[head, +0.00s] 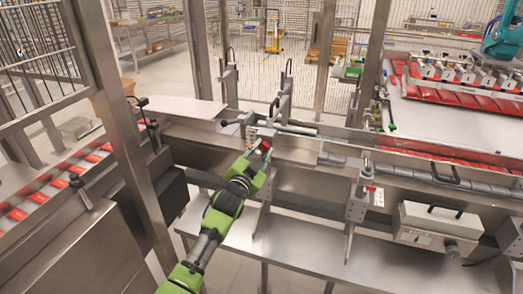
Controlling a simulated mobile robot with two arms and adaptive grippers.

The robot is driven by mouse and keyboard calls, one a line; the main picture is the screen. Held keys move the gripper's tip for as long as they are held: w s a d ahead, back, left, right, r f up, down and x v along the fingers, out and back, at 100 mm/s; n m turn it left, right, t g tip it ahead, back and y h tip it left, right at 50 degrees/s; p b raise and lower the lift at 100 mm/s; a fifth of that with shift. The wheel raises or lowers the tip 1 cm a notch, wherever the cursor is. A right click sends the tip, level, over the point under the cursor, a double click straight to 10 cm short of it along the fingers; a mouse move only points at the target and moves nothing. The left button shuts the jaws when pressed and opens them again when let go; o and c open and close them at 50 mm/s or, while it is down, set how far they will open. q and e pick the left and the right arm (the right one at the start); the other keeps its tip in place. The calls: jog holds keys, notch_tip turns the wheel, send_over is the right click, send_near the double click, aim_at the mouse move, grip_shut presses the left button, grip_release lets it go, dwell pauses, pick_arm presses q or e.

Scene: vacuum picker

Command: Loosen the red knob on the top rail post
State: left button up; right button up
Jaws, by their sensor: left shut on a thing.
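My left arm, green and black, comes up from the bottom. Its gripper (258,153) is at the top of a metal post below the rail (300,130). It is shut on a red knob (265,145), of which only a small red patch shows past the fingers. A second small red part (371,188) sits on another post (357,203) to the right, clear of the gripper. My right gripper is not in view.
A steel shelf (310,255) runs below the posts. A grey box with a black handle (435,225) is at the right. A conveyor with red packs (40,200) is at the left, behind a steel frame post (125,130). A wire fence stands behind.

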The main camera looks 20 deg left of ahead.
pick_arm(q)
jog(key=shift+f+n, duration=0.1)
jog(key=shift+n, duration=0.4)
jog(key=o, duration=1.1)
jog(key=s, duration=1.2)
jog(key=shift+a, duration=0.15)
